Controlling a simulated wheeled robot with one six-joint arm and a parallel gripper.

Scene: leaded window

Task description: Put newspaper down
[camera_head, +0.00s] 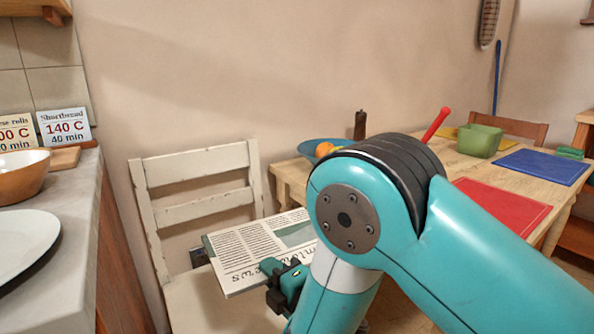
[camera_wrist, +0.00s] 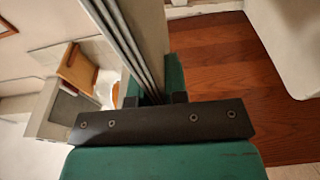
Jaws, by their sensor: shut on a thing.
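The newspaper (camera_head: 258,248) is a folded sheet with printed columns and a large headline. My gripper (camera_head: 286,276) is shut on its near edge and holds it above the seat of a white wooden chair (camera_head: 200,208). In the wrist view my gripper (camera_wrist: 156,98) shows its two green fingers closed around the newspaper's layered edge (camera_wrist: 128,45). My arm hides part of the newspaper's right side. I cannot tell whether the newspaper touches the chair seat (camera_head: 215,305).
A wooden table (camera_head: 468,170) stands right of the chair with a blue plate (camera_head: 314,150), a green bowl (camera_head: 478,140), a red mat (camera_head: 502,204) and a blue mat (camera_head: 543,166). A counter (camera_head: 62,235) with a bowl (camera_head: 22,176) and plate (camera_head: 22,240) is at left.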

